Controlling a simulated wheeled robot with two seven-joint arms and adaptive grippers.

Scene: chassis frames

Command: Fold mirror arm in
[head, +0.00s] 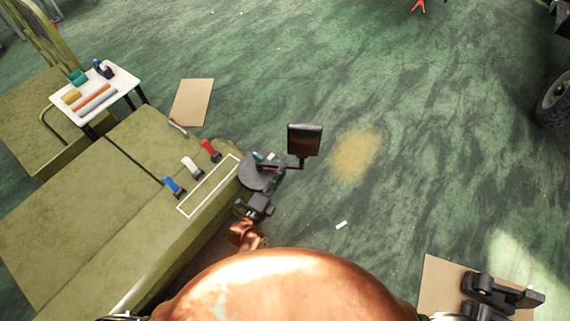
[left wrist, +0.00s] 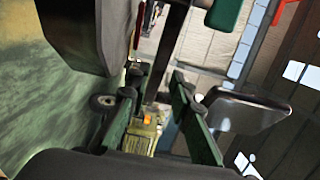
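The mirror (head: 304,139) is a dark, square-headed plate on a thin black arm (head: 279,167). The arm juts out to the right from a grey disc-shaped mount (head: 253,172) at the end of the olive chassis panel. My left gripper (head: 275,183) is right by the mount and the arm, below the mirror head. In the left wrist view its two green fingers (left wrist: 155,110) stand apart, with a dark bar between or just beyond them. I cannot tell whether they touch it. My right gripper (head: 510,293) is at the lower right, away from the mirror; its opening is unclear.
The olive panel (head: 85,215) carries blue, white and red levers. A small white table (head: 118,82) with coloured items stands at the upper left. Cardboard sheets (head: 192,102) lie on the green floor. A wheel (head: 556,98) is at the right edge. Floor right of the mirror is clear.

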